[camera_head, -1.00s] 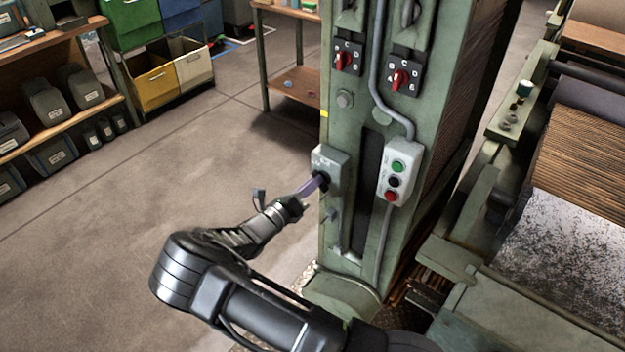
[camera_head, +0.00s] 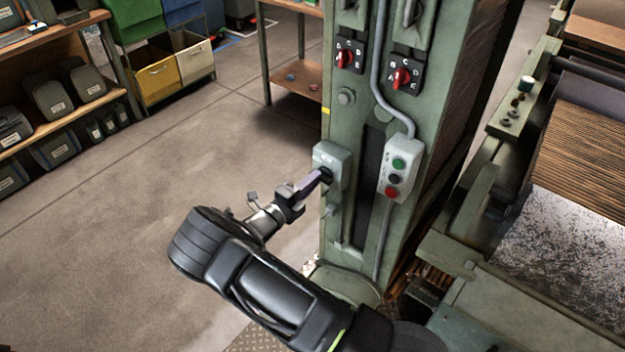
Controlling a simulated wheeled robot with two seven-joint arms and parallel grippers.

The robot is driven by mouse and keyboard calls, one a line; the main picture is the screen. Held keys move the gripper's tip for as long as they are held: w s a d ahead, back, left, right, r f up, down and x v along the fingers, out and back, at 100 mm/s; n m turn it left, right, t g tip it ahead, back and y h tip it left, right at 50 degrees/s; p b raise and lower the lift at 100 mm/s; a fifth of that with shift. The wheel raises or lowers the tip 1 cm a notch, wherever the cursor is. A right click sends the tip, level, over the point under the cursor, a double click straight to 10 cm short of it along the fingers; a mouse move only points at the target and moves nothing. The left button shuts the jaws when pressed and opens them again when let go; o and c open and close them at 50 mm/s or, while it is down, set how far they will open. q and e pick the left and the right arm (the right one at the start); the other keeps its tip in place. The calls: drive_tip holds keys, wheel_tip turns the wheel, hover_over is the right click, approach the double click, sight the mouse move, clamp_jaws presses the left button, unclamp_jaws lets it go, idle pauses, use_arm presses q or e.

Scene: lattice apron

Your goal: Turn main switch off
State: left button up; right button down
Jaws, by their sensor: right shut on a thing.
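The main switch looks to be the small grey-green box (camera_head: 333,160) on the left edge of the green machine column (camera_head: 345,120). A dark knob (camera_head: 326,174) sits on the box's front. My right gripper (camera_head: 316,181) reaches it from the lower left, with its fingertips at the knob. The gripper is shut on the knob, and its fingers hide much of it. The knob's exact angle cannot be told. My left gripper is not in view.
A grey control box (camera_head: 400,170) with green, black and red buttons is right of the switch. Two red rotary switches (camera_head: 348,58) (camera_head: 402,78) sit above. Rollers and a machine bed (camera_head: 570,150) stand right. Shelves (camera_head: 60,120) and bins (camera_head: 157,85) stand left, with open floor (camera_head: 150,190) between.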

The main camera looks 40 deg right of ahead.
drive_tip(key=shift+n, duration=0.3)
drive_tip(key=c, duration=1.5)
unclamp_jaws()
drive_tip(key=shift+o, duration=0.2)
drive_tip(key=b+v, duration=0.1)
drive_tip(key=v, duration=0.6)
drive_tip(key=shift+a+b, duration=0.4)
drive_tip(key=shift+s, duration=0.1)
